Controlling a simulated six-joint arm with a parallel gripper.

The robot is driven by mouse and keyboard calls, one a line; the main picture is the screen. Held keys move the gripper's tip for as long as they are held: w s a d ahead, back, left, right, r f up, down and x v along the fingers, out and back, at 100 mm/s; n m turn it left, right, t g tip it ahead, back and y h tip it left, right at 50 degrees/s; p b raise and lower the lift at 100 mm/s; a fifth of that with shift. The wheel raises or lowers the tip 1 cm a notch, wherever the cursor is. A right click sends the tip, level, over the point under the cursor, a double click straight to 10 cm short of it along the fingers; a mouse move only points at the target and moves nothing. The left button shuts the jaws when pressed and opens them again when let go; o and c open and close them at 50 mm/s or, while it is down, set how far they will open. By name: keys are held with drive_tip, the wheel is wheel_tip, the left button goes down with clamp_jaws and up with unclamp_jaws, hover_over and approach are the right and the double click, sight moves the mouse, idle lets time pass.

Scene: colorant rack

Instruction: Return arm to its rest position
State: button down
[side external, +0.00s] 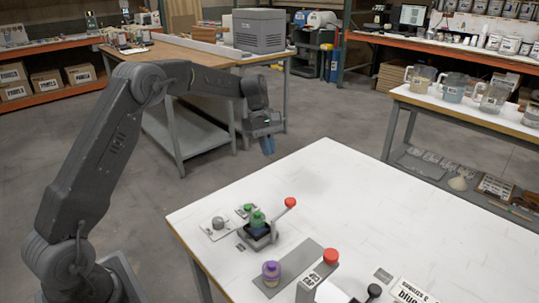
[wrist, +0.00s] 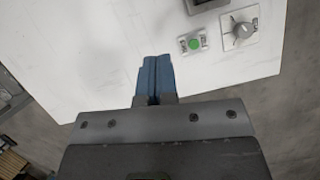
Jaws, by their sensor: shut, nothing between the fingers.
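My gripper (side external: 267,146) hangs in the air beyond the far left edge of the white table (side external: 370,190) in the side view. Its blue fingers point down and are together with nothing between them. In the wrist view my gripper (wrist: 157,60) shows its two blue fingers side by side, shut and empty, over the white tabletop (wrist: 90,60). The arm is raised and bent, clear of the things on the table.
The table's far half is bare. Workbenches stand behind.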

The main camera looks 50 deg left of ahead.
drive_tip(key=shift+r, duration=0.1)
drive_tip(key=s+d+r+m+t+y, duration=0.1)
drive_tip(key=s+d+r+m, duration=0.3)
drive_tip(key=s+r, duration=0.25)
drive_tip(key=s+d+r+m+t+y, duration=0.1)
drive_tip(key=s+d+r+m+y, duration=0.1)
drive_tip(key=s+d+r+m, duration=0.45)
drive_tip(key=s+f+m+t, duration=0.1)
drive_tip(key=s+m+t, duration=0.1)
drive_tip(key=s, duration=0.7)
drive_tip(key=s+d+f+m+t+y, duration=0.1)
drive_tip(key=s+f+m+t, duration=0.1)
drive_tip(key=s, duration=0.8)
drive_tip(key=shift+f+m, duration=0.2)
drive_tip(key=shift+m, duration=0.65)
